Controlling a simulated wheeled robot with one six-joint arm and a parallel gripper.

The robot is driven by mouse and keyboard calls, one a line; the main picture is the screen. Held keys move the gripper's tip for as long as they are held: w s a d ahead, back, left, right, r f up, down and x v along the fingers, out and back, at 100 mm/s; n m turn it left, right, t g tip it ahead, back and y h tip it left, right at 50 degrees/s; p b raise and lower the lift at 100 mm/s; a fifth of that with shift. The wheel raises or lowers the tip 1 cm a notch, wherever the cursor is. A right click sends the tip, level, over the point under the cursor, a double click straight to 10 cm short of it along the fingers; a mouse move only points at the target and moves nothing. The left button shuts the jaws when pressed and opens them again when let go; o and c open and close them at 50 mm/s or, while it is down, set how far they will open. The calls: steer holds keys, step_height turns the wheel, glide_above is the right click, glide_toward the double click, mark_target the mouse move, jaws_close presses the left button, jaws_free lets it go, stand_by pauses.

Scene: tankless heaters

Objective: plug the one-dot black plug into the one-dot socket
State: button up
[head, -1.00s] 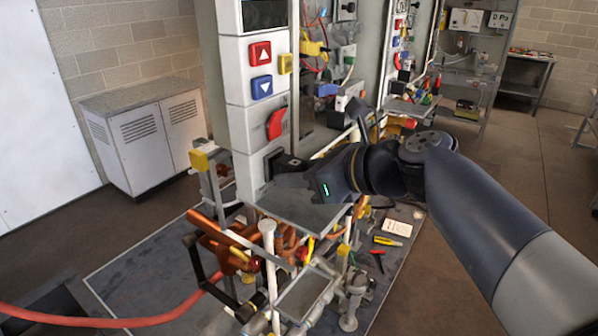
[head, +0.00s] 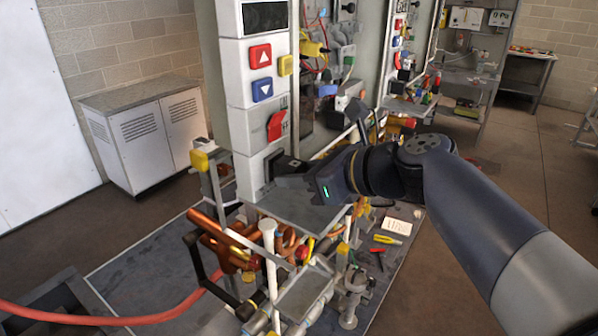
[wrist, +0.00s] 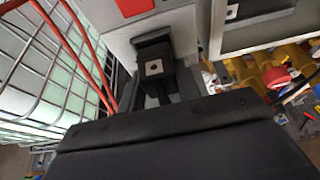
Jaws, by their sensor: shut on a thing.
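The black plug (wrist: 154,68) carries a pale square label with one dark dot, seen in the wrist view. My gripper (head: 287,179) is shut on it, in front of the lower white panel of the heater column. The plug's far end is at a black socket (wrist: 151,42) on that panel, which shows as a dark patch in the head view (head: 271,160). The plug covers most of the socket. I cannot tell how deep the plug sits, and no dot mark on the socket is readable.
A red switch (head: 276,125) is above the socket, with red and blue arrow buttons higher up. A grey tray (head: 300,209) lies just under my gripper. Copper pipes (head: 222,232) and a red hose (head: 130,321) are below. Open floor lies right.

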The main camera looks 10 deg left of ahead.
steer(key=shift+w+a, duration=0.2)
steer(key=shift+a, duration=0.3)
stand_by(0.5)
steer(key=o, duration=1)
steer(key=v, duration=1)
steer(key=shift+s+d+r+b, duration=0.1)
steer(key=shift+s+d+b, duration=0.1)
steer(key=shift+d+b, duration=0.2)
steer(key=shift+a, duration=0.15)
steer(key=p+x, duration=0.1)
steer(key=x, duration=0.9)
steer(key=shift+w+a, duration=0.25)
steer(key=shift+a, duration=0.05)
steer(key=shift+d, duration=0.1)
